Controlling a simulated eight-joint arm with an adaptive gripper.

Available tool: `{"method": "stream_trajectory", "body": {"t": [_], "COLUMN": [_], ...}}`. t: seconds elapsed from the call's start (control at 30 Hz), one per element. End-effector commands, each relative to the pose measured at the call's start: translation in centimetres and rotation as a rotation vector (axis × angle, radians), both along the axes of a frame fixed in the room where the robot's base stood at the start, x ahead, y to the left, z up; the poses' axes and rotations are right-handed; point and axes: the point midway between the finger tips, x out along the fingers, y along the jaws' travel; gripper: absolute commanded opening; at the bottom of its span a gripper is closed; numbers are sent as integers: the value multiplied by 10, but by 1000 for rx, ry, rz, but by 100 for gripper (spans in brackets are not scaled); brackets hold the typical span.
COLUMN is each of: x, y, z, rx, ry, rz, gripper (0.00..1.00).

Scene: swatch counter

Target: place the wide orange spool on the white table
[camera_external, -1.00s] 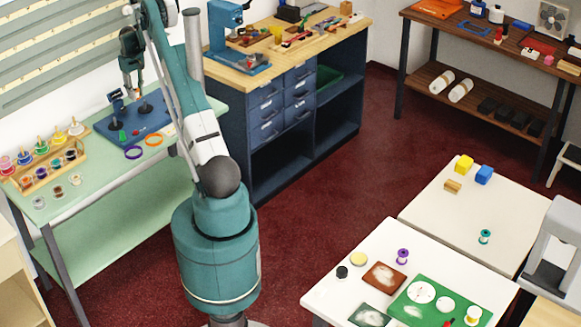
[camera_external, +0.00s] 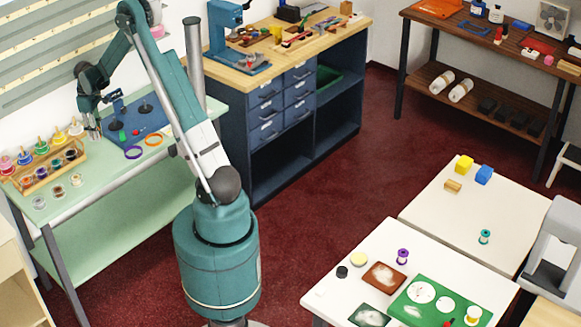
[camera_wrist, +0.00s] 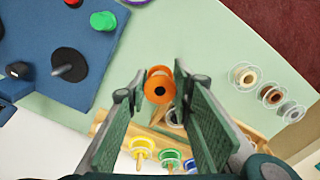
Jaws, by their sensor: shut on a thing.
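The orange spool (camera_wrist: 158,86) is between the fingertips of my gripper (camera_wrist: 157,92) in the wrist view, with its dark central hole facing the camera. My gripper is shut on it. In the external view my gripper (camera_external: 94,128) is over the light green bench, between the wooden spool rack and the blue board; I cannot make out the spool there. Two white tables stand at the lower right: a nearer one (camera_external: 335,283) with spools, dishes and mats on it, and a farther one (camera_external: 440,215) with blocks and a teal spool.
The wooden spool rack (camera_external: 70,166) and blue board (camera_external: 152,124) are close to my gripper on the green bench (camera_external: 110,172). Several loose spools, including a brown one (camera_wrist: 270,95), lie nearby. A purple spool (camera_external: 402,256) stands on the nearer white table. The farther table has free room.

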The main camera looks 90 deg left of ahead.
Motion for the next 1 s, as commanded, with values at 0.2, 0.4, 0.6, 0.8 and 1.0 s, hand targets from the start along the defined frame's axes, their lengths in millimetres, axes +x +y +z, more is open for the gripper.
{"method": "stream_trajectory", "body": {"t": [0.2,0.4,0.6,0.8,1.0], "x": [-8,-9,-9,-9,-9], "y": [-73,-119,-140,-143,-143], "z": [1,3,4,5,4], "rx": [0,0,0,0,0], "ry": [0,-1,0,0,0], "rz": [133,221,264,271,270], "gripper": [15,15,15,15,15]}}
